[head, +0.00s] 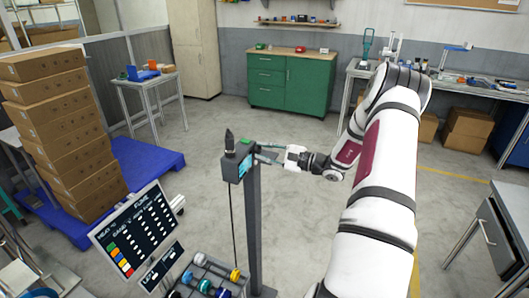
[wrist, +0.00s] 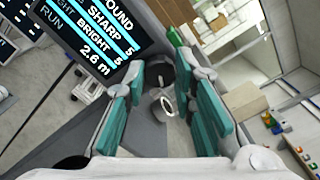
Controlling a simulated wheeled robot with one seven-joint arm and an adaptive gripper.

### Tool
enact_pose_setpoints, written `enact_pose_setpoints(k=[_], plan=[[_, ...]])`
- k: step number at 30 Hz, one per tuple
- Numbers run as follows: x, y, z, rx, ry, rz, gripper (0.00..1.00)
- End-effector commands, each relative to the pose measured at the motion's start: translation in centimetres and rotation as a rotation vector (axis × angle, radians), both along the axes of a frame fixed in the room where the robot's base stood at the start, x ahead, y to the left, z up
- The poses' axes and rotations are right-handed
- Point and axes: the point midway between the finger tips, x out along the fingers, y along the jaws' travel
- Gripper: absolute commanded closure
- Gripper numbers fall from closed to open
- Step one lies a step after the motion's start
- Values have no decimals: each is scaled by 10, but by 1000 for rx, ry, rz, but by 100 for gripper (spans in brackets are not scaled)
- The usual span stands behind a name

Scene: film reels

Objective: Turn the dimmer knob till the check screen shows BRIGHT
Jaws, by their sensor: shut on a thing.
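A dark post carries a dark box (head: 238,155) at its top, with a black pointed piece above it. The check screen (wrist: 95,35) is at upper left in the wrist view; I read "SHARP 5", "BRIGHT 5" and "2.6 m", with "RUN" at its left. Its top is cut off. My gripper (head: 262,153) reaches the box from the right. In the wrist view, its teal fingers lie either side of the dark, round dimmer knob (wrist: 160,70) and are shut on it. A pale ring (wrist: 163,106) shows nearer, between the fingers. The knob is too small to make out in the head view.
A tilted board with coloured squares (head: 135,232) and a rack of reels (head: 208,280) stand by the post's foot. Stacked cartons (head: 70,135) rest on a blue pallet (head: 150,165) at left. A green cabinet (head: 292,82) is behind. Floor between is clear.

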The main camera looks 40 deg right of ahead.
Motion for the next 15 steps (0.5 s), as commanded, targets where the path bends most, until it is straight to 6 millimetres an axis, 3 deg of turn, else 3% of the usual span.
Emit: enact_pose_setpoints(k=[2, 3, 5, 15], plan=[[-1, 0, -1, 0, 2, 1, 100], [-1, 0, -1, 0, 2, 1, 71], [-1, 0, -1, 0, 2, 1, 58], [-1, -1, 0, 0, 2, 0, 55]])
